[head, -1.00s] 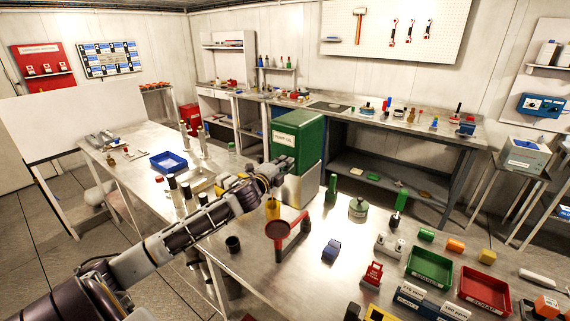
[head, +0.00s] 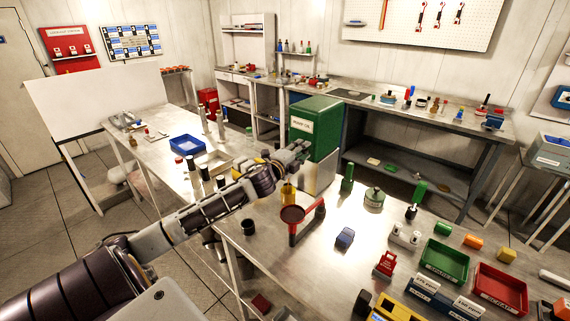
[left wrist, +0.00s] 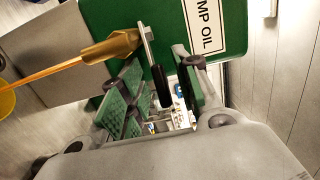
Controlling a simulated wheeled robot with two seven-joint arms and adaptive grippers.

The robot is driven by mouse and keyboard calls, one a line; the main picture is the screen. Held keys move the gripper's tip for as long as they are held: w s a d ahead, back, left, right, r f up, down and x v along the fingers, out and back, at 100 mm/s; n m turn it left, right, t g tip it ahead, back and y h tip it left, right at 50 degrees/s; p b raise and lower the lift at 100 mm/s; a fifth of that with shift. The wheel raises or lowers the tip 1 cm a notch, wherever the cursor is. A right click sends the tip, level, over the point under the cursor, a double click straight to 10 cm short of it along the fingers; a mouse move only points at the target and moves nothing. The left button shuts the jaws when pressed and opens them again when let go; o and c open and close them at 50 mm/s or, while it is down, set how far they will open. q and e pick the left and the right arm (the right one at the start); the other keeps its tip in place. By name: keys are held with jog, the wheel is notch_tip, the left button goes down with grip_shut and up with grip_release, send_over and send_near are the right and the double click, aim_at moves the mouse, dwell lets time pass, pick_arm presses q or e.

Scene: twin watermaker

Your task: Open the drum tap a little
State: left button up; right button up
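The green drum labelled PUMP OIL (head: 314,122) sits on a grey metal stand (head: 322,172) on the bench. It fills the top of the left wrist view (left wrist: 215,15). Its brass tap (left wrist: 110,47) has a flat silver lever (left wrist: 147,45) with a dark end. A thin orange stream (left wrist: 40,75) runs from the tap towards a yellow container (left wrist: 6,102), partly cut off. The container shows below the tap in the head view (head: 288,195). My left gripper (head: 298,150) is at the tap, its green-padded fingers (left wrist: 160,92) apart with the lever's end between them. Contact is unclear.
Blue (head: 187,145), green (head: 443,262) and red (head: 500,290) trays lie on the bench.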

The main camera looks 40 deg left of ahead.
pick_arm(q)
jog(key=s, duration=1.1)
jog(key=shift+d, duration=0.4)
dwell(0.6)
dwell(0.7)
